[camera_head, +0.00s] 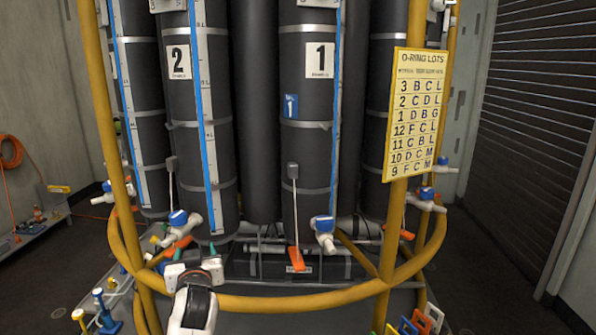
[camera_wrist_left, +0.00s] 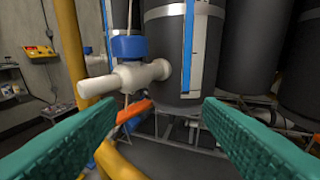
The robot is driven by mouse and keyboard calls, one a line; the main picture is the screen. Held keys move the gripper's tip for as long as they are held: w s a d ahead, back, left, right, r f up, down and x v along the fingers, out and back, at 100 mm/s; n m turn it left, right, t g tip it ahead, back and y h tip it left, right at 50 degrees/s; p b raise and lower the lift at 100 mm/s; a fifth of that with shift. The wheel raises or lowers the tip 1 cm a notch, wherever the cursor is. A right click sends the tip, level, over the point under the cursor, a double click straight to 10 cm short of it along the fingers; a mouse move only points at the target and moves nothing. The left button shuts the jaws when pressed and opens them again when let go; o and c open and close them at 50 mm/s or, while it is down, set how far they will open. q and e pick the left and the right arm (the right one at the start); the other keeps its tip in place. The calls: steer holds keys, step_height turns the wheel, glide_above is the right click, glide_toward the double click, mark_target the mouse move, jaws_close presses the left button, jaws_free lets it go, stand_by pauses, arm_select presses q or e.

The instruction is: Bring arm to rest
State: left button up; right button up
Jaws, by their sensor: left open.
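My left arm comes up from the bottom of the head view, in front of the yellow hoop rail. My left gripper (camera_head: 198,252) points at the black cylinder rack. Its teal fingers are spread wide, and nothing sits between them in the left wrist view (camera_wrist_left: 162,108). A white valve with a blue collar (camera_head: 181,222) stands just beyond the gripper. In the left wrist view such a white valve (camera_wrist_left: 138,76) is ahead of the fingers and apart from them. My right gripper is not in view.
Yellow rails (camera_head: 300,298) ring the cylinders close to my arm. The cylinder marked 2 (camera_head: 201,110) and the cylinder marked 1 (camera_head: 302,150) stand behind. An orange lever tag (camera_head: 296,260) hangs low. A yellow lot sign (camera_head: 417,112) is at right. Dark floor lies open on both sides.

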arm_select(q)
steer(key=s+a+f+m+g+h, duration=0.15)
steer(key=s+f+g, duration=0.45)
steer(key=s+f, duration=1.1)
steer(key=s+d+f+m+g+h, duration=0.2)
steer(key=s+f+g, duration=0.1)
steer(key=s, duration=1)
steer(key=s+d+f+m+g+h, duration=0.2)
steer(key=s+f+g, duration=0.1)
steer(key=s, duration=0.9)
step_height(320, 180, down, 24)
steer(key=s+g+p, duration=0.1)
steer(key=g, duration=0.1)
steer(key=s+a+f+g+p, duration=0.1)
steer(key=s+a+f, duration=0.1)
steer(key=s+f, duration=1.4)
steer(key=shift+s+a+f, duration=0.2)
steer(key=shift+s+a, duration=0.1)
steer(key=shift+s, duration=0.25)
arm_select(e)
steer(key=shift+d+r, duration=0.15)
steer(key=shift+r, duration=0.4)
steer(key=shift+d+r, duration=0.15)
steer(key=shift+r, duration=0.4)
